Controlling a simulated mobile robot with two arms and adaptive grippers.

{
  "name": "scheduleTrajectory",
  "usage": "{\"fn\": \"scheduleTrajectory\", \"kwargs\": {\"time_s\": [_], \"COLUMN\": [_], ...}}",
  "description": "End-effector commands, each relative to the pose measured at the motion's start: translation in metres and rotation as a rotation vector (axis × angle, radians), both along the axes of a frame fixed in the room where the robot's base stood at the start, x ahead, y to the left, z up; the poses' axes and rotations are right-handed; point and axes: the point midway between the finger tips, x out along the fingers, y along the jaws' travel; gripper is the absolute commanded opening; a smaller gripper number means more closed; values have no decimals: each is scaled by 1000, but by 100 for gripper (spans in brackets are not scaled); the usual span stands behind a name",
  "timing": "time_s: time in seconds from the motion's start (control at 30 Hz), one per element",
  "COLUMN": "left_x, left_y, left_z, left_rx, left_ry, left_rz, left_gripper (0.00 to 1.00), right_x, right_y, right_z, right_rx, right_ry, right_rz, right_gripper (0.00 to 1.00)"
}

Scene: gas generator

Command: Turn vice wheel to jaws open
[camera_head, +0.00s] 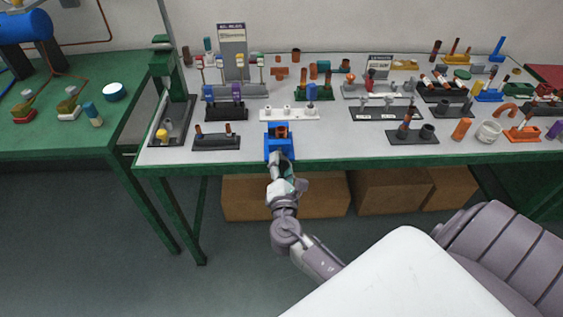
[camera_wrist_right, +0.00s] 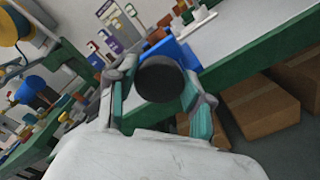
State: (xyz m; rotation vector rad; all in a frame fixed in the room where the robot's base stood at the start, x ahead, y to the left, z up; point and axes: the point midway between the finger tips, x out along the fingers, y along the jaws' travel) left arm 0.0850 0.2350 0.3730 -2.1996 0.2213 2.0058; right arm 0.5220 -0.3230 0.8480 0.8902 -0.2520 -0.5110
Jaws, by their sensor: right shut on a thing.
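The blue vice (camera_head: 271,149) stands at the front edge of the workbench in the head view, with a copper-brown piece (camera_head: 281,132) in its top. Its blue body also shows in the wrist view (camera_wrist_right: 181,52), behind the dark round vice wheel (camera_wrist_right: 160,78). My right gripper (camera_head: 278,163) reaches up to the vice's near side. In the wrist view its fingers (camera_wrist_right: 158,92) lie on both sides of the wheel and are shut on it. The wheel is hidden by the gripper in the head view. My left gripper is not in view.
The white-topped workbench (camera_head: 345,150) carries several stands with fittings. A black stand (camera_head: 216,142) is left of the vice and a white rack (camera_head: 290,114) is behind it. Cardboard boxes (camera_head: 325,195) sit under the bench. A green table (camera_head: 110,130) is at left.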

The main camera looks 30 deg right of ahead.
Motion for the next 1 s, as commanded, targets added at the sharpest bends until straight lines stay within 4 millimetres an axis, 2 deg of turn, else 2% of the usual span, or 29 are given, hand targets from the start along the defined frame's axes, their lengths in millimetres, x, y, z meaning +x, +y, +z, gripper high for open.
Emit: {"fn": "scheduleTrajectory", "kwargs": {"time_s": [0.3,0.77,0.8,0.93,1.0], "left_x": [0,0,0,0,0], "left_y": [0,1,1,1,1], "left_z": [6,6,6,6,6], "left_rx": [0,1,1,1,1], "left_ry": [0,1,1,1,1], "left_rz": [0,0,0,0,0], "left_gripper": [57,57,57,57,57], "right_x": [0,0,0,0,0], "right_y": [1,1,1,1,1], "right_z": [-1,-2,-2,-1,-1], "right_rx": [-83,-94,-94,-93,-92], "right_ry": [55,61,61,60,60], "right_rz": [3,2,2,2,2], "right_gripper": [16,16,52,74,76]}}
